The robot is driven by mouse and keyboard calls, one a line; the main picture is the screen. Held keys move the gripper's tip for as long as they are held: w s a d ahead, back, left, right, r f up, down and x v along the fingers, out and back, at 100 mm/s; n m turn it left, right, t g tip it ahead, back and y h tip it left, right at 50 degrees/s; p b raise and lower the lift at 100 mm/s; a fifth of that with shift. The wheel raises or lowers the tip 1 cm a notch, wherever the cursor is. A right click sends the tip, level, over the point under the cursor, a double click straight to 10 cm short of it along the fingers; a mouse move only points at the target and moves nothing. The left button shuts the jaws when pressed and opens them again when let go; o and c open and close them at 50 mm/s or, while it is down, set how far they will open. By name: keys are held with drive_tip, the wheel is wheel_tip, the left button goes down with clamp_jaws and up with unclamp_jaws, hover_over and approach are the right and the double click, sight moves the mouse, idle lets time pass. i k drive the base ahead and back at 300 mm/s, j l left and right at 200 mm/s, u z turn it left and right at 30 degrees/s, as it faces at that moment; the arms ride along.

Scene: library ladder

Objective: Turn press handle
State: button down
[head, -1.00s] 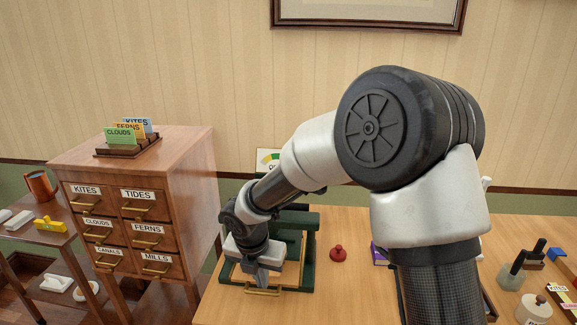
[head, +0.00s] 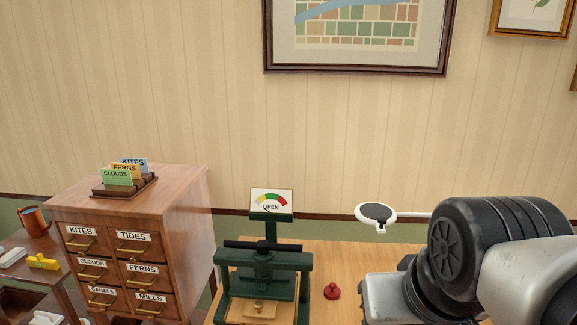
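The green press (head: 303,261) stands on the wooden table at the lower middle of the head view. Its dark bar handle (head: 263,245) lies crosswise on top, running roughly left to right. A gauge sign (head: 271,203) above the press has a coloured arc and reads OPEN. A wooden board with a small brass knob shows in the press's lower front. My arm is at the lower right, apart from the press, and its pale wrist part is at the table's right. The gripper fingers are not visible, so their state is hidden.
A wooden card cabinet (head: 182,217) with labelled drawers stands left of the press. A red knobbed object (head: 332,291) sits on the table right of the press. A white-rimmed round object (head: 377,214) is behind my arm. A mug (head: 35,221) is far left.

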sight(262, 246)
drive_tip(key=i+j, duration=0.1)
drive_tip(key=j, duration=0.3)
drive_tip(key=i+j+z, duration=0.1)
drive_tip(key=j, duration=0.3)
drive_tip(key=i+j, duration=0.1)
drive_tip(key=j, duration=0.25)
drive_tip(key=i+j, duration=0.1)
drive_tip(key=j, duration=0.3)
drive_tip(key=z, duration=0.05)
